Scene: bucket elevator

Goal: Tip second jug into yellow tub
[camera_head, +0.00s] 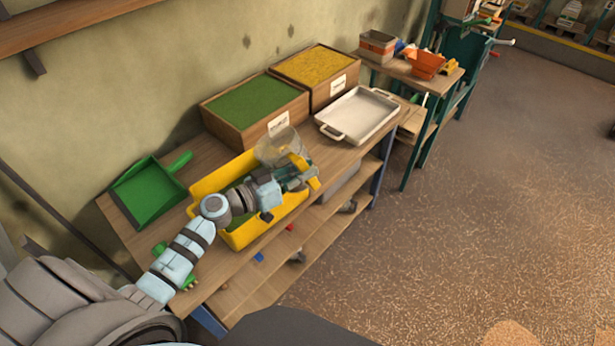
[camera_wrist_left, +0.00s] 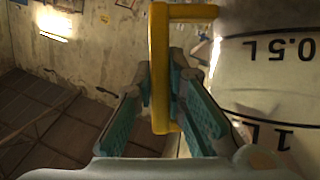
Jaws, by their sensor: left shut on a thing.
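A clear jug (camera_head: 278,146) with a yellow handle (camera_head: 299,161) is over the far right part of the yellow tub (camera_head: 262,231). My left gripper (camera_head: 297,178) is shut on the handle. In the left wrist view, the handle (camera_wrist_left: 160,75) stands between the gripper pads (camera_wrist_left: 173,105). The jug wall (camera_wrist_left: 265,75) there carries 0.5 L and 1 L marks that read upside down. I cannot tell the jug's exact tilt or whether anything is in it. The tub shows green material inside, partly hidden by my left arm. My right gripper is out of view.
The tub stands on a wooden bench. Behind it are a wooden box of green granules (camera_head: 255,102) and one of yellow granules (camera_head: 315,65). A white tray (camera_head: 357,115) lies right of them. A green dustpan (camera_head: 148,192) lies left of the tub. Open floor is on the right.

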